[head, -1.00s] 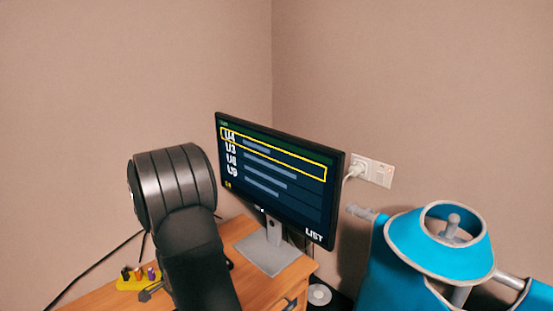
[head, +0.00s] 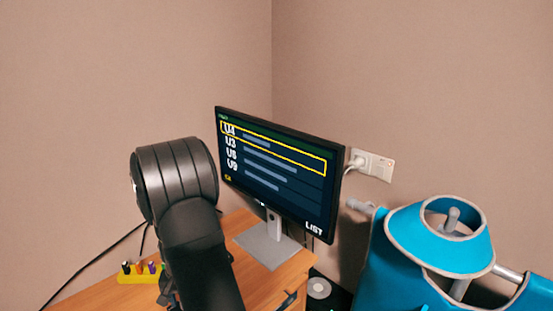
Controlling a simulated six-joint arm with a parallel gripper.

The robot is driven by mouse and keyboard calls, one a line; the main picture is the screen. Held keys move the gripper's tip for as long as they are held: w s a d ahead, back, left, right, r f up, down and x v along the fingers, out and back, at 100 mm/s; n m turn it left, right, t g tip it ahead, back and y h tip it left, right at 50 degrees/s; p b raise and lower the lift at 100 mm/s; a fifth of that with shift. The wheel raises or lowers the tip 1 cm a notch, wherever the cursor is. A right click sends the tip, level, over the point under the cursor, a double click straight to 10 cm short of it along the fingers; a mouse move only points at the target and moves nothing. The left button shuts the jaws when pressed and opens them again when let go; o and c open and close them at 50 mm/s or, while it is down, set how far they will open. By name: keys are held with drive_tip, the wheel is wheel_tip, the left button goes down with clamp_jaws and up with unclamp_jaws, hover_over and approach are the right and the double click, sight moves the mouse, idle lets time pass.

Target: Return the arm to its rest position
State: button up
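My dark arm (head: 195,235) rises in the left foreground in the head view, with its thick rounded joint uppermost. It stands in front of the desk and covers part of it. A small dark piece shows at the left edge of the lower link and may be part of my gripper (head: 167,289). Its fingers cannot be made out, and whether it holds anything is hidden.
A monitor (head: 280,170) showing a list stands on the wooden desk (head: 225,222), right of my arm. A yellow holder (head: 140,278) with coloured pieces sits left of it. A blue apron on a stand (head: 405,265) is at right. A wall socket (head: 375,166) has a plug in it.

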drive_tip(key=n, duration=0.7)
idle(0.4)
drive_tip(key=shift+o, duration=0.2)
drive_tip(key=o, duration=1.1)
drive_tip(key=shift+c, duration=0.2)
drive_tip(key=s+d+r, duration=0.1)
drive_tip(key=s+r, duration=0.2)
drive_tip(key=r, duration=0.9)
drive_tip(key=s+d+r, duration=0.2)
drive_tip(key=s+r, duration=0.1)
drive_tip(key=r, duration=0.8)
wheel_tip(320, 180, down, 10)
drive_tip(key=shift+s+a+r+n+h, duration=0.2)
drive_tip(key=shift+a+n+h, duration=0.1)
drive_tip(key=shift+n, duration=0.1)
